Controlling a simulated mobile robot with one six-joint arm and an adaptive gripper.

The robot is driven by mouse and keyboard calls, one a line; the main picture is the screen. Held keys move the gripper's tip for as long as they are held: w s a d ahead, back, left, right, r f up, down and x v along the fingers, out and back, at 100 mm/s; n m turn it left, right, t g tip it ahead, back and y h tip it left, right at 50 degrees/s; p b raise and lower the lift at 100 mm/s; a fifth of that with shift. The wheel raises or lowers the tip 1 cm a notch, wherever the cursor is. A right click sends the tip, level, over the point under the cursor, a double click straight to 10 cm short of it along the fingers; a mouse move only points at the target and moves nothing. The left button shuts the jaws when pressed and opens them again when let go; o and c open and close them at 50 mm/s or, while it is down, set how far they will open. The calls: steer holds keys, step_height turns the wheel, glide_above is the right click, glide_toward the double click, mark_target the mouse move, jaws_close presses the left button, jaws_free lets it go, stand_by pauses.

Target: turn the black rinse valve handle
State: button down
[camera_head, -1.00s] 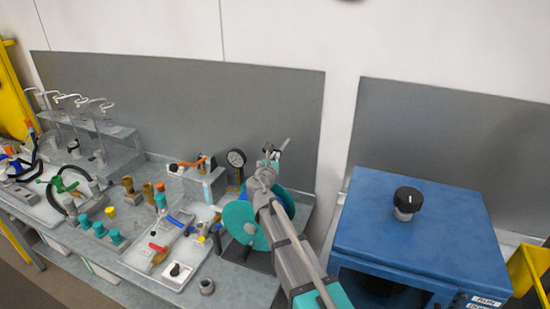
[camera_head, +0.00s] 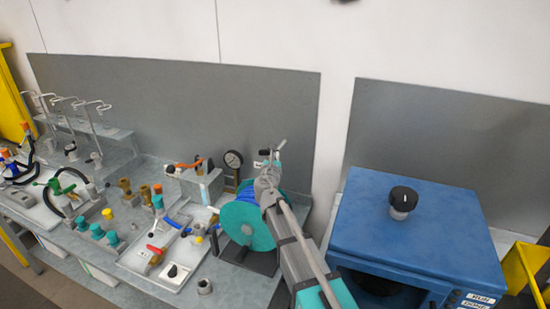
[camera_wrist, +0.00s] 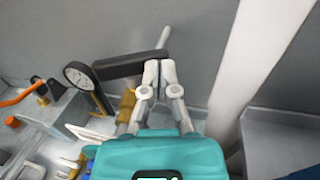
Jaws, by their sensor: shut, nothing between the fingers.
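The black rinse valve handle (camera_wrist: 125,66) is a flat black bar in the wrist view. It runs level from beside the round gauge to the fingertips of my gripper (camera_wrist: 159,66). My gripper is shut, with its two pale fingers together and nothing between them. The fingertips overlap the right end of the handle in the picture; I cannot tell whether they touch it. A brass body (camera_wrist: 127,104) stands below the handle, partly hidden by my gripper. In the head view my gripper (camera_head: 275,152) is above and behind the teal hose reel, and the handle is hard to make out.
The gauge (camera_head: 233,159) stands left of my gripper, close to the grey back panel (camera_head: 180,110). A blue cabinet (camera_head: 420,235) with a black knob (camera_head: 403,198) is on the right. Several fittings crowd the bench on the left.

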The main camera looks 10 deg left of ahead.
steer(key=shift+w+d+y, duration=0.15)
steer(key=shift+w+y, duration=0.05)
steer(key=shift+y, duration=0.1)
steer(key=shift+w, duration=0.15)
steer(key=shift+w+d, duration=0.25)
steer(key=shift+w, duration=1)
stand_by(0.5)
steer(key=s, duration=1.2)
steer(key=shift+d, duration=0.25)
